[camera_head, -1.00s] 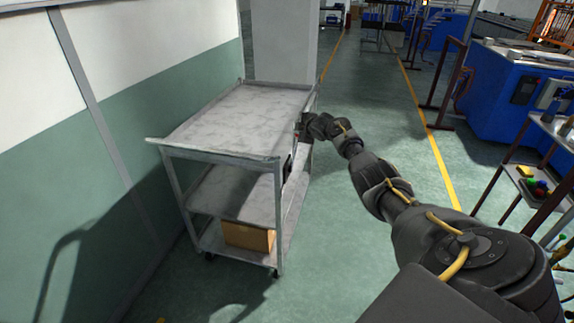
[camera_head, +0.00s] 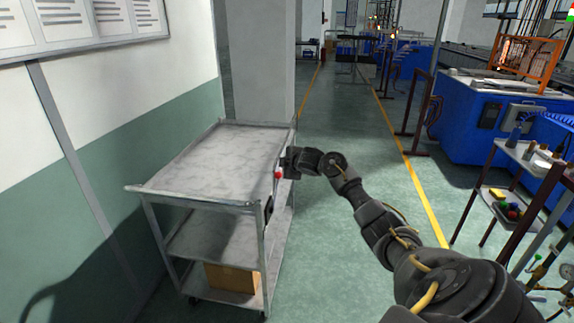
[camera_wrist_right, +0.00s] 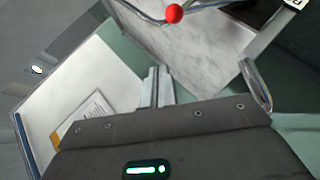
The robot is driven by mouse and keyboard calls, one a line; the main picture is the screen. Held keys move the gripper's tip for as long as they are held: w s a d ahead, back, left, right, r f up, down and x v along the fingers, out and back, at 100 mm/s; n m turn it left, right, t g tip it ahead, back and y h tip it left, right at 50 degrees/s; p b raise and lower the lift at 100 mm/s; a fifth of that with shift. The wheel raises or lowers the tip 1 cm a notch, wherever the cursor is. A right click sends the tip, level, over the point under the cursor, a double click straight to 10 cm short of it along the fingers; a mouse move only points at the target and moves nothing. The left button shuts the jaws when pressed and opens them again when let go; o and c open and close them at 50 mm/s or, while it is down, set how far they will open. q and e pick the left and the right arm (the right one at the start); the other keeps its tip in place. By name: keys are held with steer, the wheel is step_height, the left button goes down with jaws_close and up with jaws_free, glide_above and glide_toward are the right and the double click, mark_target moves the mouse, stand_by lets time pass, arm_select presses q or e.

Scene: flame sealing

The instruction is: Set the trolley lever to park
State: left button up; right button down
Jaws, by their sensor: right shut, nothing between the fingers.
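The grey trolley (camera_head: 215,160) stands by the left wall. Its lever ends in a red knob (camera_head: 278,174) at the trolley's right side, just below the top shelf. In the right wrist view the red knob (camera_wrist_right: 174,14) is at the top edge, on a thin grey rod. My right gripper (camera_head: 287,162) is beside the knob, close above and to its right. In the wrist view its fingers (camera_wrist_right: 155,86) are together and empty, with the knob apart from them. The lever's base and markings are not readable. My left gripper is out of view.
A dark panel (camera_head: 268,209) sits on the trolley's side. A cardboard box (camera_head: 232,277) lies on the bottom shelf. A small rack (camera_head: 512,190) with coloured items and a blue machine (camera_head: 476,119) stand at right. The aisle floor (camera_head: 335,240) is clear.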

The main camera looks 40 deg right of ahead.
steer(key=shift+r+v, duration=0.2)
steer(key=shift+v, duration=1)
steer(key=shift+w+d, duration=0.1)
